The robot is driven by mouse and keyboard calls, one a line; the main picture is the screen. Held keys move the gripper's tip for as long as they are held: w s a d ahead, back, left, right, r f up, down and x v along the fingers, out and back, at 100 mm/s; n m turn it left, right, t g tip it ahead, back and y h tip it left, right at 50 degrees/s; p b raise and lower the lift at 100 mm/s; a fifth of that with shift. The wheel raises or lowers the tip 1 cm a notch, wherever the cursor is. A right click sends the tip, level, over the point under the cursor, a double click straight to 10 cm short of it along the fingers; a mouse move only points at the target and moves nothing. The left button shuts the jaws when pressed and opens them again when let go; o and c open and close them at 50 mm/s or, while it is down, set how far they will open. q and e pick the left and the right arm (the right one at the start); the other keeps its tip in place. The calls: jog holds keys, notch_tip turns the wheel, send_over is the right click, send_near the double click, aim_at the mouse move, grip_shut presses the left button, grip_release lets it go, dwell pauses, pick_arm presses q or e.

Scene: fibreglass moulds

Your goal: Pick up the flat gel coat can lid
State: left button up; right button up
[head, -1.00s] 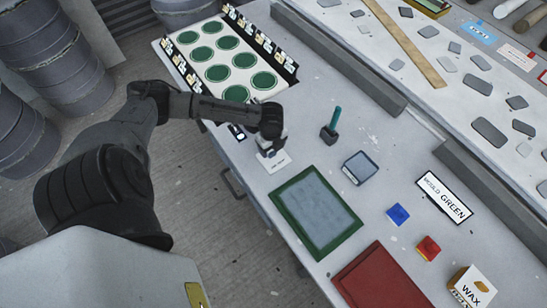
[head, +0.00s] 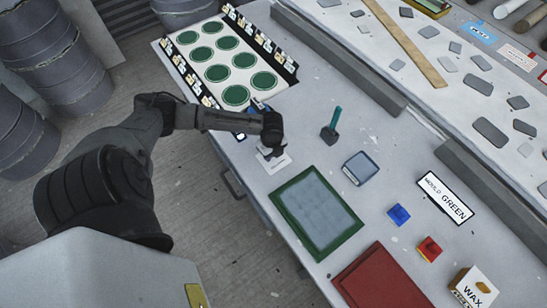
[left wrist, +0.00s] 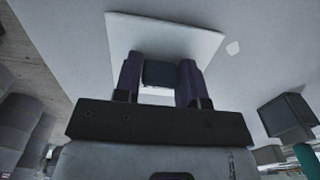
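My left gripper (head: 272,152) points down over a white square card (head: 281,165) near the front edge of the bench. In the left wrist view, its two fingers (left wrist: 160,80) stand apart, on either side of a small dark block-like thing (left wrist: 160,73) above the white card (left wrist: 205,40). This dark thing fills most of the gap between the fingers. I cannot tell whether they press on it. I cannot say for certain that it is the can lid; in the head view the gripper hides it. My right gripper is not in view.
A dark block with a teal handle (head: 333,124), a grey square dish (head: 360,168) and a green-framed panel (head: 316,212) lie nearby. A white board with green discs (head: 217,75) is behind. A long dark rail (head: 340,60) runs along the bench.

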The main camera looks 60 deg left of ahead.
pick_arm(q)
jog(key=c, duration=0.4)
